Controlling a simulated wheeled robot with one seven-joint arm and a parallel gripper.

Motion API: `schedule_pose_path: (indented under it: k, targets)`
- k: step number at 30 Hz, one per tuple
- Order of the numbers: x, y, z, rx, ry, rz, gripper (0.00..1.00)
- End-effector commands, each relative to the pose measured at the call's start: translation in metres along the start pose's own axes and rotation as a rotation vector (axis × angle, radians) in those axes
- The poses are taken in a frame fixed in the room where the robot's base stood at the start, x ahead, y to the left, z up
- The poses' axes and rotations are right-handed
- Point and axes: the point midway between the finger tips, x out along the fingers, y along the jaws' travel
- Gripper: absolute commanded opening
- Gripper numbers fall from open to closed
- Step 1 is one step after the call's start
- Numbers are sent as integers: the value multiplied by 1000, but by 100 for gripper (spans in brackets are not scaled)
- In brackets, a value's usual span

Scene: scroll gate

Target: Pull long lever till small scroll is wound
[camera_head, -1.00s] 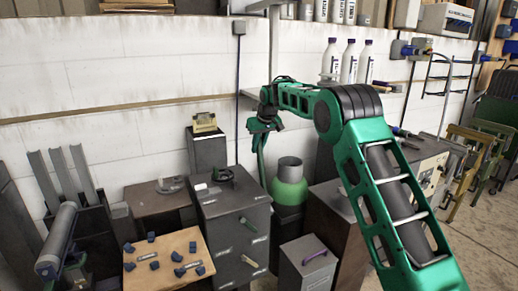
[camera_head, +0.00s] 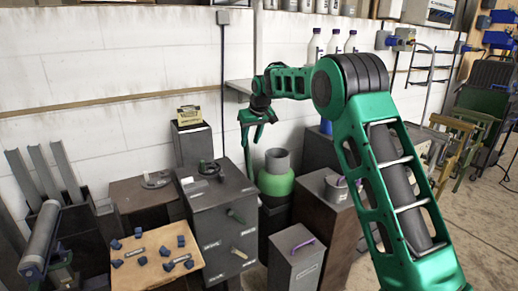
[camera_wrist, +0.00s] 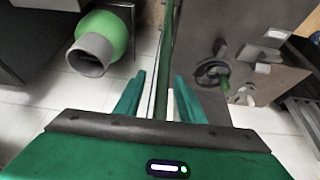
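My gripper (camera_head: 252,130) hangs above and left of the green canister, with its fingers pointing down. In the wrist view my gripper (camera_wrist: 158,100) is open, its two green fingers apart. A long dark-green bar (camera_wrist: 165,50) runs between the fingers with gaps on both sides; I cannot tell whether it is the long lever. A dark cabinet (camera_head: 212,225) stands below and left of my gripper. I cannot identify the small scroll for certain.
A grey roller (camera_head: 40,240) stands at the far left. A wooden-topped table (camera_head: 155,255) holds several dark blue knobs. The green canister (camera_head: 276,182) stands right of the cabinet, and a grey box with a purple handle (camera_head: 295,262) stands in front. Open floor lies at the right.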

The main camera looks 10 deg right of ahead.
Motion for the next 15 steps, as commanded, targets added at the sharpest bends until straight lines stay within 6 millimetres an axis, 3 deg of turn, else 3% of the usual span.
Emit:
schedule_pose_path:
  k: [9, 15]
  targets:
    - [-21, 0, 44, 0, 1, -1, 36]
    - [-29, 0, 62, 1, 0, 0, 36]
